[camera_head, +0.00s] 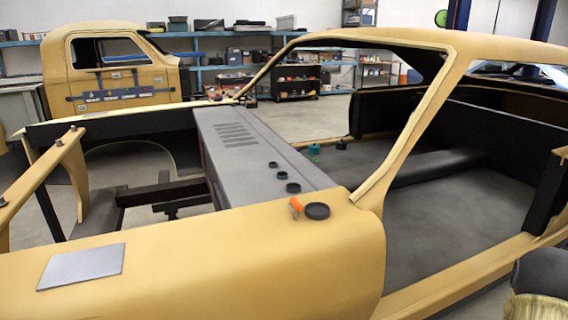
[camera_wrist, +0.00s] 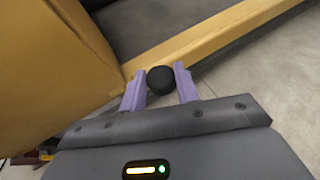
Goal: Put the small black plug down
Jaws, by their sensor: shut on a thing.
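The small black plug (camera_wrist: 161,80) is round and dark, and sits between the two purple fingers of my gripper (camera_wrist: 160,72) in the wrist view. My gripper is shut on it and holds it over the pale floor, near a yellow sill (camera_wrist: 215,38) of the car shell. I cannot make out the held plug or the gripper fingers in the head view. Other round black pieces lie in a row on the grey panel (camera_head: 262,150), with a larger black disc (camera_head: 317,211) on the yellow body (camera_head: 250,255) at its near end.
An orange piece (camera_head: 295,206) stands beside the larger disc. A green piece (camera_head: 314,150) and another black piece (camera_head: 341,144) are by the far sill. A flat grey plate (camera_head: 82,266) lies on the yellow body at left. The shell's grey floor (camera_head: 440,205) has bare room.

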